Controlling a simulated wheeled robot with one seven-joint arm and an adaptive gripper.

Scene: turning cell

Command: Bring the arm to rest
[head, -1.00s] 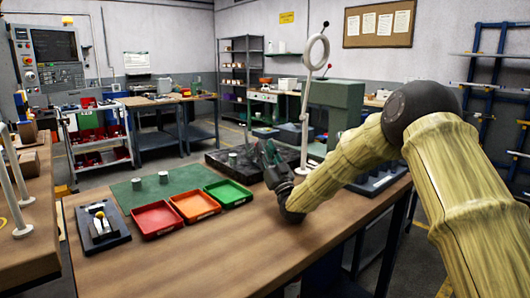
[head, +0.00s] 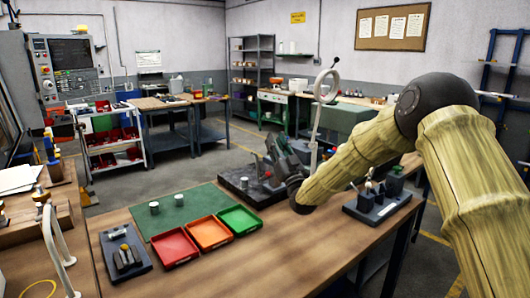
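My arm, in pale yellow sleeves with a dark elbow joint, reaches in from the right over the wooden bench (head: 290,248). Its dark wrist is low over the bench, right of the green tray (head: 240,219). My gripper (head: 272,160) points away from me, in front of a dark plate (head: 236,182) with small parts on it. The gripper is dark against dark things, so its fingers and anything between them cannot be made out.
Red (head: 174,247) and orange (head: 209,233) trays sit beside the green one. Two small metal cylinders stand on a green mat (head: 190,208). A black fixture (head: 123,257) is at the left, a dark tool block (head: 378,208) at the right. A ring-topped stand (head: 315,125) rises behind my wrist.

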